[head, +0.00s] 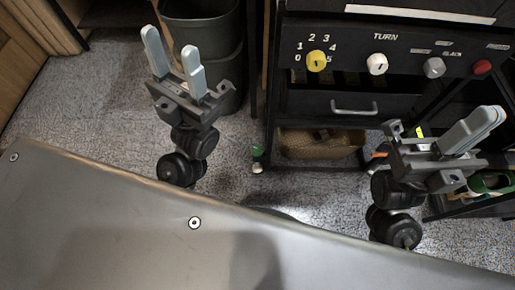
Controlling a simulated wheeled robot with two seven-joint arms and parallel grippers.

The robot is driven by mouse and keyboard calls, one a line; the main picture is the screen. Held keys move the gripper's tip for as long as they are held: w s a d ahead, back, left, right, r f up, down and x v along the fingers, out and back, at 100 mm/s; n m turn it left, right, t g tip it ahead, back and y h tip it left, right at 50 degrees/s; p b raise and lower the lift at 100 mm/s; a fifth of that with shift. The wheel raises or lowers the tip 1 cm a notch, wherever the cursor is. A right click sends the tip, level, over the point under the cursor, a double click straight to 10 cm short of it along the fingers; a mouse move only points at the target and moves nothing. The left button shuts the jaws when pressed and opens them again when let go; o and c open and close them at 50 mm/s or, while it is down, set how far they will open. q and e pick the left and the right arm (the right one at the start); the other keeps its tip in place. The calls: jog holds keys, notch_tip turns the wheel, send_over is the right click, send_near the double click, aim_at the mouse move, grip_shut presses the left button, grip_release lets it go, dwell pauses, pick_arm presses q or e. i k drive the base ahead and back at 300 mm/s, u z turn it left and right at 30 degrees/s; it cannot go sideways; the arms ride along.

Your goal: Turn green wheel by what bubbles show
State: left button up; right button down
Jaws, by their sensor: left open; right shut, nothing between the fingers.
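I see no green wheel and no bubbles in the head view. My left gripper (170,46) is open and empty, over the floor left of the panel. My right gripper (495,117) is shut and empty, below and in front of the panel's right part. The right gripper and its wrist hide part of the cart.
Below the panel are a drawer with a metal handle (354,107) and a brown basket (310,143). A green-and-white shoe (492,183) is partly visible at right. A dark bin (205,35) stands behind my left gripper. Carpet (80,110) is clear at left.

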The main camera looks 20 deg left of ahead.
aim_at(256, 150)
jog(key=z, duration=1.7)
jog(key=k, duration=0.85)
jog(key=u, duration=1.1)
jog(key=i, duration=0.5)
